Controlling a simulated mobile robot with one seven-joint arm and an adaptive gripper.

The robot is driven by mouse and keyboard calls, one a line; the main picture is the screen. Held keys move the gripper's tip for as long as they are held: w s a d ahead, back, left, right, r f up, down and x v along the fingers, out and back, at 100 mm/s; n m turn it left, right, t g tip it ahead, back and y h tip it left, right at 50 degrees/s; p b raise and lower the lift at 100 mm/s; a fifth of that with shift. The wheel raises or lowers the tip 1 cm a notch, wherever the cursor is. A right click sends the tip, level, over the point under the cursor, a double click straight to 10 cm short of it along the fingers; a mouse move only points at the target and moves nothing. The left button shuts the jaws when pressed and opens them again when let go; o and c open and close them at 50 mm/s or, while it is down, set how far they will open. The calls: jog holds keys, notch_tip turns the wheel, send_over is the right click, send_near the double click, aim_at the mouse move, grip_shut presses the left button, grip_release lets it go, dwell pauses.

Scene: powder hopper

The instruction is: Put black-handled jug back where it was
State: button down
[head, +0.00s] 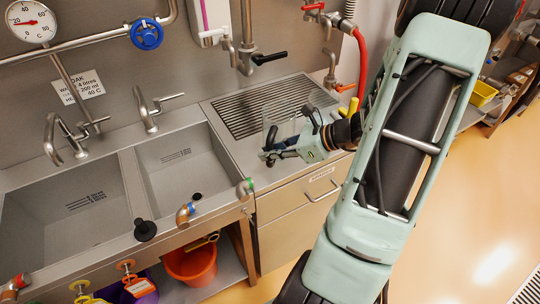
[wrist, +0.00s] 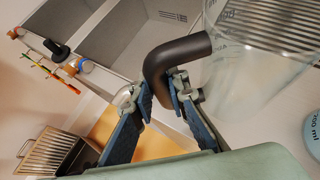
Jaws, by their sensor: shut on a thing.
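The black-handled jug is clear, with measuring marks on its wall, and it shows large at the upper right of the wrist view (wrist: 255,65). In the head view the jug (head: 284,128) is faint, at the front edge of the ribbed drainer and partly behind my gripper. Its bent black handle (wrist: 172,58) runs down between my fingers. My gripper (wrist: 163,92) is shut on this handle; it also shows in the head view (head: 279,155). I cannot tell whether the jug's base touches the counter.
The ribbed drainer (head: 262,108) lies behind the jug, with two sink basins to its left, the nearer one here (head: 185,165). A blue-tinted round thing with "ml" print (wrist: 312,135) is cut off at the wrist view's right edge. Taps and a red hose (head: 362,65) stand behind.

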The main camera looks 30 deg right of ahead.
jog(key=shift+f, duration=1)
jog(key=shift+f+b, duration=0.15)
jog(key=shift+b, duration=0.15)
jog(key=c, duration=1.9)
grip_release()
jog(key=shift+s+d+r+p, duration=0.2)
jog(key=shift+r+p, duration=0.1)
jog(key=shift+r, duration=0.15)
jog(key=v, duration=1.1)
jog(key=shift+s+d+r, duration=0.15)
